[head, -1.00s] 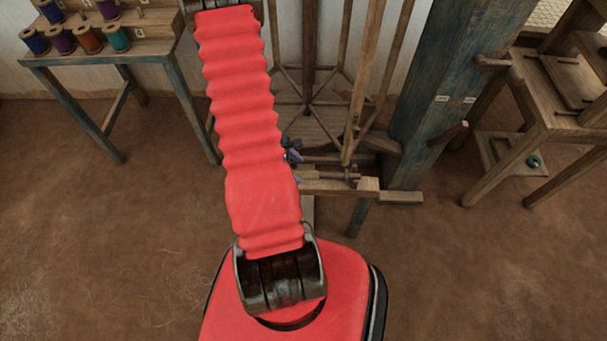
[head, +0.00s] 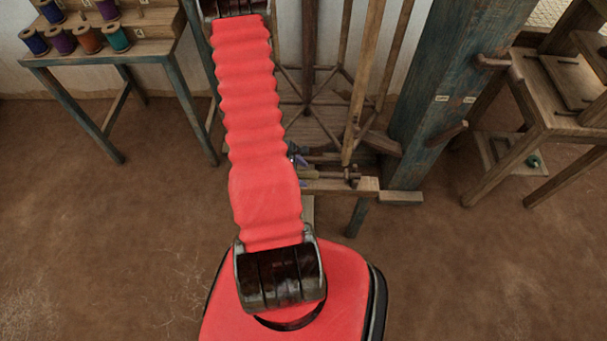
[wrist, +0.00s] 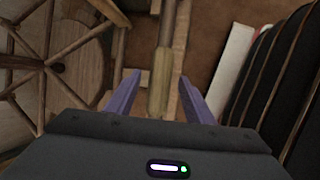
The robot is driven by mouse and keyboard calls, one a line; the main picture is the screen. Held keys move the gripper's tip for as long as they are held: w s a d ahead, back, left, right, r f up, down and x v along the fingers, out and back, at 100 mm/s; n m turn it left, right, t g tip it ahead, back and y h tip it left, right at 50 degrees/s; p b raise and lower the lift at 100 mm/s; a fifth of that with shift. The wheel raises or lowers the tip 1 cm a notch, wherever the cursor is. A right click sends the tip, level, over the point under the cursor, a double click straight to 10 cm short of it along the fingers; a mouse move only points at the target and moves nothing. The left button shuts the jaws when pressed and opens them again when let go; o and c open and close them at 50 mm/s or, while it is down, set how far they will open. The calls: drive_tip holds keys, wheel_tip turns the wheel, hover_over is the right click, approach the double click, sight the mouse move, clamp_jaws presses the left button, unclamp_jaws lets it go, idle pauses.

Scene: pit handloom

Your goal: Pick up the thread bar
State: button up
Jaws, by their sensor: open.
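A slim wooden bar, seemingly the thread bar (wrist: 160,82), runs up the middle of the wrist view, with a thicker pale section between my fingers. My gripper (wrist: 158,80) is open, its two purple fingers on either side of this bar with gaps visible. I cannot tell whether the bar lies at finger depth. The arm hides most of the gripper and part of the bar there.
A spoked wooden reel (wrist: 45,70) stands close on the left in the wrist view. A thick blue-green post (head: 430,100) rises right of the frame. A spool table (head: 100,58) is at left, a wooden bench (head: 545,105) at right. The floor in front is clear.

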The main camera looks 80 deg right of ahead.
sight(301, 174)
drive_tip(key=shift+c, duration=0.3)
clamp_jaws()
idle(0.5)
wheel_tip(301, 174, up, 10)
idle(0.7)
idle(0.6)
